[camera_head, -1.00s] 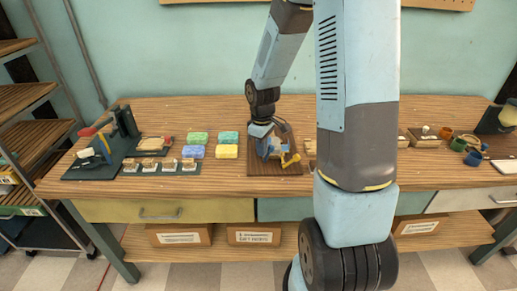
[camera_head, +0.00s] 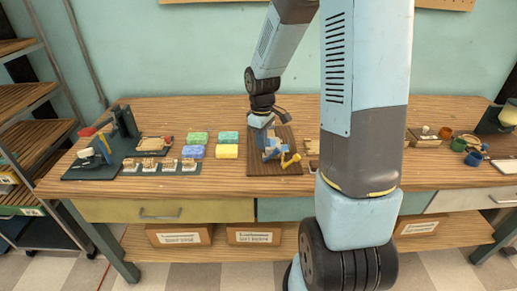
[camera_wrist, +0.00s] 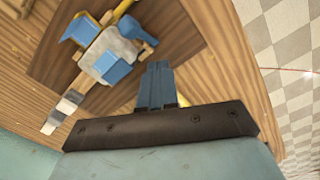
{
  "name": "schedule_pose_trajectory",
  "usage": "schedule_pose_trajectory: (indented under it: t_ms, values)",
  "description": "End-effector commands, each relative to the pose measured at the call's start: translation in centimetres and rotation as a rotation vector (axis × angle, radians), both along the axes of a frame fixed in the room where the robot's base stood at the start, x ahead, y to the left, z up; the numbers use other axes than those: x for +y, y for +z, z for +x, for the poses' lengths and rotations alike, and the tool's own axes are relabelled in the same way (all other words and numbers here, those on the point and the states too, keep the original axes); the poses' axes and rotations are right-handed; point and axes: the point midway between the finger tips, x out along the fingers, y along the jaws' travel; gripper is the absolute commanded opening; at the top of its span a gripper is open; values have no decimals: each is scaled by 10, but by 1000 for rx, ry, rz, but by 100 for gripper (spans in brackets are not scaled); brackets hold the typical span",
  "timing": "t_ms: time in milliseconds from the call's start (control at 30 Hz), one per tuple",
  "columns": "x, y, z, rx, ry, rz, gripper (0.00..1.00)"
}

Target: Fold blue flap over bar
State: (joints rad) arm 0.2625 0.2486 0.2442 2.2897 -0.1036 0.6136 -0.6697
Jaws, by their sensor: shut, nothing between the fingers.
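In the wrist view, a pale bar (camera_wrist: 112,50) lies on a dark brown board (camera_wrist: 170,30). Blue flaps stand around it: one at its upper left (camera_wrist: 80,28) and one at its lower right (camera_wrist: 114,69). The lower-right flap appears tilted against the bar's side, but I cannot tell whether it is folded over it. My gripper (camera_wrist: 157,68) is shut and empty, apart from the bar, to its lower right in that view. In the head view the blue-and-pale bar (camera_head: 270,146) sits on the board (camera_head: 262,169) just below my gripper.
A yellow piece (camera_head: 290,160) is at the board's right side. Green, blue and yellow soaps (camera_head: 227,151) lie to the left. A dark stand (camera_head: 125,120) is further left, and small cups (camera_head: 460,144) are at the right. Wooden table shows between them.

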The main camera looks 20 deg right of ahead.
Motion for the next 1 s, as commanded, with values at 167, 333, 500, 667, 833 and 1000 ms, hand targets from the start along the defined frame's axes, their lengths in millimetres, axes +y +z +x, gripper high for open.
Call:
schedule_pose_trajectory:
  t_ms: [167, 333, 500, 667, 833, 1000]
  values:
    - [1, 12, 1, -2, 0, -1, 0]
    - [2, 23, 1, -3, -1, 0, 0]
    - [3, 33, 2, -3, -1, 0, 0]
    - [4, 37, 1, 0, -1, 0, 0]
    - [4, 37, 1, 0, -1, 0, 0]
    - [4, 37, 1, 0, -1, 0, 0]
